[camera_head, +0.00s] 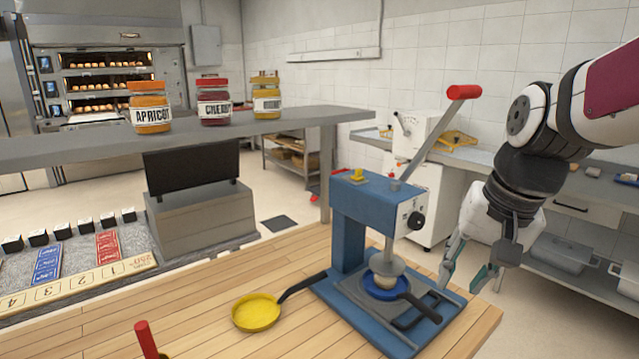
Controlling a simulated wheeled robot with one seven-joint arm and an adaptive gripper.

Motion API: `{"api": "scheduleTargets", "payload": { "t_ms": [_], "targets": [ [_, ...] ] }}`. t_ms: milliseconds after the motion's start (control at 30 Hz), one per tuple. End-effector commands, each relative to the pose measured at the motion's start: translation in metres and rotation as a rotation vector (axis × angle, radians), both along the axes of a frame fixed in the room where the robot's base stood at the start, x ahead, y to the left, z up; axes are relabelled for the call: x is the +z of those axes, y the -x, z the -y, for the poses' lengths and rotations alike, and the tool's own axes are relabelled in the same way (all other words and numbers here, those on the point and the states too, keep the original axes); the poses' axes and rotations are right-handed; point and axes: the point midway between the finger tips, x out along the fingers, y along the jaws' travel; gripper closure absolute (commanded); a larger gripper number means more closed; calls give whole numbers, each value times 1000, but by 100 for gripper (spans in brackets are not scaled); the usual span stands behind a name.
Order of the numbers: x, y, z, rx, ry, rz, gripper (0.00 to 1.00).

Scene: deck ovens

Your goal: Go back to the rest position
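My gripper (462,284) hangs at the right, over the right edge of the wooden table, with its fingers pointing down. The fingers are spread apart and nothing shows between them. To its left stands a blue press (380,206) with a long lever (430,133) raised and tilted to the upper right, ending in a red knob. A small blue pan (410,296) with a pale round piece (385,281) in it sits under the press's round plate. The gripper is apart from the lever.
A yellow pan (257,312) lies on the wooden table (200,310) left of the press. A red upright handle (146,338) is at the front. Apricot (151,115), cherry (214,108) and pale yellow (266,104) jars stand on a grey shelf (60,150). A counter (600,190) lies behind my arm.

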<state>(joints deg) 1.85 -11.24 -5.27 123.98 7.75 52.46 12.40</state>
Motion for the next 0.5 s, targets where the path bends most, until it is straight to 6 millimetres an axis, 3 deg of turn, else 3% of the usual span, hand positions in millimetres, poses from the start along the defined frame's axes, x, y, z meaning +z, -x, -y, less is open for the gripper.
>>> {"api": "scheduleTargets", "payload": {
  "t_ms": [100, 300, 500],
  "targets": [
    [9, 44, -9, 98, 48, 44, 70],
    [7, 107, -16, 249, 142, 103, 70],
    [-4, 146, -17, 343, 216, 137, 70]
  ]
}}
